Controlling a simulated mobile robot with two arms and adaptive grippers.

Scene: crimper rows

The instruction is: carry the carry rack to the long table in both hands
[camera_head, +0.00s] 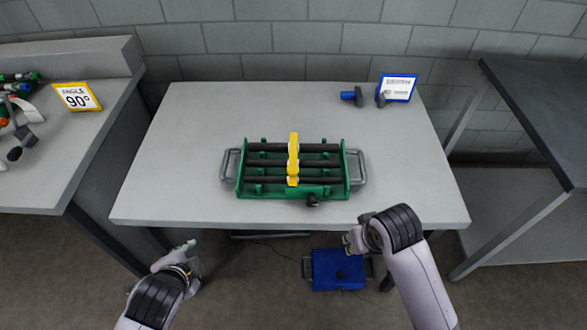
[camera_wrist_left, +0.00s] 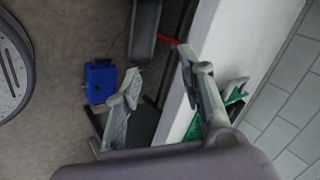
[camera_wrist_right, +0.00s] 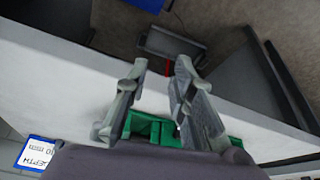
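The carry rack (camera_head: 252,192) is a green frame with dark bars, a yellow piece across its middle and a grey handle at each end. It rests level on a light grey table (camera_head: 200,110). Part of its green frame shows in the left wrist view (camera_wrist_left: 236,92) and in the right wrist view (camera_wrist_right: 150,128). My left gripper (camera_head: 188,248) is open and empty, in front of the table's near edge, left of the rack. My right gripper (camera_head: 349,241) is open and empty near the table's front edge, right of and nearer than the rack. Neither touches the rack.
A blue box (camera_head: 338,268) sits on the floor under the front edge. A blue-framed sign (camera_head: 398,86) and a small blue tool (camera_head: 350,96) are at the back right. A left bench holds a yellow "ANGLE 90°" sign (camera_head: 77,96) and tools. A dark-topped table (camera_head: 540,110) stands right.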

